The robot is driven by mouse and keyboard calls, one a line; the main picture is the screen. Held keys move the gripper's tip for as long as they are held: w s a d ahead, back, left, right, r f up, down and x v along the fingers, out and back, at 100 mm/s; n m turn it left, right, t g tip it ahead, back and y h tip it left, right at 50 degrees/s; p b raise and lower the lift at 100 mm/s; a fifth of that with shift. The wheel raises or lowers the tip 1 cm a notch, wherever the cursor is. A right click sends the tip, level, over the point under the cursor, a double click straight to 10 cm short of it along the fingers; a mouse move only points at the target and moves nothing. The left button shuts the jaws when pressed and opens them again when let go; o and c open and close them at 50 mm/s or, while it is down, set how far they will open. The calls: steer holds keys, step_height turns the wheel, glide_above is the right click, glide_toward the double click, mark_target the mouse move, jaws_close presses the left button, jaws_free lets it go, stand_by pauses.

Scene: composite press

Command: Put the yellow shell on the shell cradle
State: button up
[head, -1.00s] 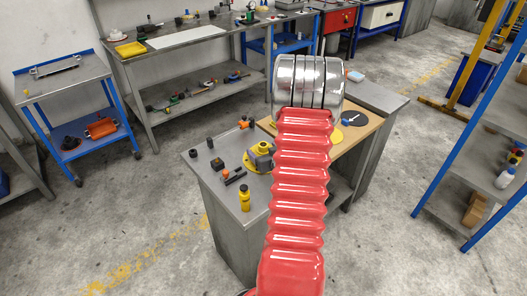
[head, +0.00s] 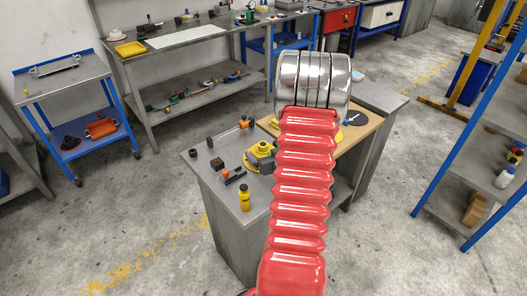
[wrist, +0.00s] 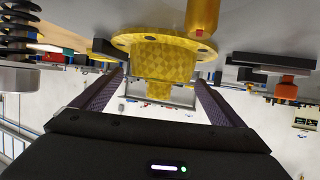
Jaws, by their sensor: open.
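A yellow flanged piece, which I take for the yellow shell (wrist: 160,52), is in the wrist view with its round flange against the grey tabletop and its blocky, woven-patterned body pointing down the picture. In the head view a yellow piece with a knob (head: 262,149) stands on the grey table left of my arm; it looks like the same piece. My gripper (wrist: 157,82) is open, its two dark fingers reaching to either side of the yellow body; contact cannot be told. I cannot identify the shell cradle with certainty.
A yellow bottle (head: 244,198) stands at the near table edge and shows close to the flange in the wrist view (wrist: 203,14). Small dark and orange parts (head: 222,172) lie to the left. A wooden board (head: 362,125) with a dark disc (head: 354,118) is partly behind my arm.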

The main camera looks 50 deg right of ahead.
steer(key=v, duration=0.9)
steer(key=shift+s+a+r, duration=0.15)
steer(key=shift+s+a, duration=0.05)
steer(key=shift+s, duration=0.15)
stand_by(0.3)
steer(key=w+a+r+n+g+y, duration=0.1)
steer(key=w+a+r+g, duration=0.1)
steer(key=w+a+r, duration=0.5)
steer(key=w+a+r+n+g+y, duration=0.1)
steer(key=w+a+r+n, duration=0.1)
steer(key=a+r, duration=0.65)
steer(key=s+a+r+n+g+y, duration=0.1)
steer(key=s+a, duration=0.3)
steer(key=a, duration=0.5)
steer(key=s+a+r+n+g+y, duration=0.1)
steer(key=s+a, duration=0.3)
steer(key=a, duration=0.6)
steer(key=s+a+r+n+g+y, duration=0.1)
steer(key=s+a+y, duration=0.2)
steer(key=a, duration=0.6)
steer(key=shift+s+a, duration=0.2)
steer(key=shift+s, duration=0.85)
steer(key=shift+r, duration=0.15)
